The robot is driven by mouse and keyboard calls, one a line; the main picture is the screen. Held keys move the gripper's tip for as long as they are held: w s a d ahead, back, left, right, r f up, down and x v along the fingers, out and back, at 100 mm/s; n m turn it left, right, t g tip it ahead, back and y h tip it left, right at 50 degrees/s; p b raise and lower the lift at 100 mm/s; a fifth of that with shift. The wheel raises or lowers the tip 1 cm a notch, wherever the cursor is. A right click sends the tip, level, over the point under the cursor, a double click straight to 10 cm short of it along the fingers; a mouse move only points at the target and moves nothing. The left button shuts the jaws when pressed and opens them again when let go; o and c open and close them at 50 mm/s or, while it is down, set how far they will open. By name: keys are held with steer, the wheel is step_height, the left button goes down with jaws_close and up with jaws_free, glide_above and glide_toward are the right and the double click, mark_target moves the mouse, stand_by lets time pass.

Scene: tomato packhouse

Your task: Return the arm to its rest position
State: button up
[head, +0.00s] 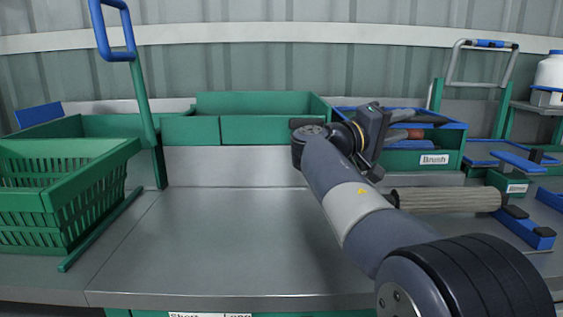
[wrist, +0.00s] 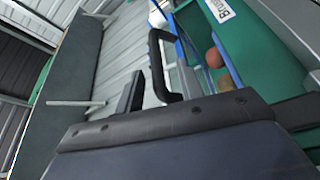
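My arm reaches from the lower right over the steel bench (head: 220,240) in the head view. My gripper (head: 373,138) is at its far end, raised in front of the box labelled Brush (head: 420,159). In the wrist view, the dark gripper body fills the lower part, with black parts standing up beyond it. Whether the fingers are open or shut is not clear. I see nothing clearly held.
A green slatted crate (head: 62,195) stands tilted at the left, beside a post with a blue loop handle (head: 114,30). Green bins (head: 262,130) line the back. A ribbed roller (head: 447,200) lies right of my arm. The middle of the bench is clear.

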mark_target(415, 118)
steer(key=x, duration=0.4)
steer(key=shift+d+r, duration=0.15)
steer(key=shift+r, duration=0.25)
steer(key=shift+w+r, duration=0.1)
steer(key=shift+r, duration=0.05)
